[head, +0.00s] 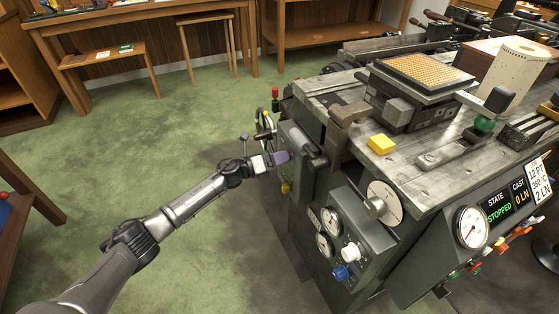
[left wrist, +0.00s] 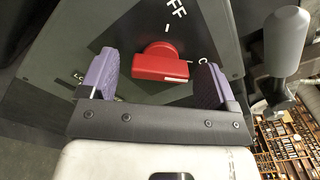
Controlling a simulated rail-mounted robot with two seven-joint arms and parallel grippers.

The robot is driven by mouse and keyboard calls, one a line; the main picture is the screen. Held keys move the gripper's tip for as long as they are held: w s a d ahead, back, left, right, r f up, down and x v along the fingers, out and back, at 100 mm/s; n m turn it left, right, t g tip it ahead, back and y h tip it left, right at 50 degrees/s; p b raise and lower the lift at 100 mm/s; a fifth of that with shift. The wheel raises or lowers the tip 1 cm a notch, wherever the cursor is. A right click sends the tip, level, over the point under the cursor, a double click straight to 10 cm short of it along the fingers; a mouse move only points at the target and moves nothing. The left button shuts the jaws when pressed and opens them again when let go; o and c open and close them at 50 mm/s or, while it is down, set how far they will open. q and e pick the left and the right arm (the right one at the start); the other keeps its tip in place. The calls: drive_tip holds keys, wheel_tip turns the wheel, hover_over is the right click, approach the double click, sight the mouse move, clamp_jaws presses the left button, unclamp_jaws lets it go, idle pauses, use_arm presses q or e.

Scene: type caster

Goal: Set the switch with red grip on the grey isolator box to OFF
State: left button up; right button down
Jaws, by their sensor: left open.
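The switch's red grip (left wrist: 160,65) is in the left wrist view, on the dark plate of the grey isolator box (left wrist: 217,30). Letters reading "FF" and a white tick show on the plate above the grip. Another partly hidden white letter is at its right. My left gripper (left wrist: 158,82) is open, with one purple finger on each side of the red grip and gaps visible beside it. In the head view my left gripper (head: 277,158) is at the left side of the machine; the red grip is hidden there. My right gripper is not in view.
The type caster (head: 340,110) fills the right of the head view, with gauges and knobs on its front. A lever with a red knob (head: 275,93) stands behind the gripper. A grey rounded handle (left wrist: 286,40) is right of the box. Green floor is free at left.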

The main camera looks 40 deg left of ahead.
use_arm(q)
drive_tip(key=shift+w+d, duration=0.15)
drive_tip(key=shift+w, duration=0.1)
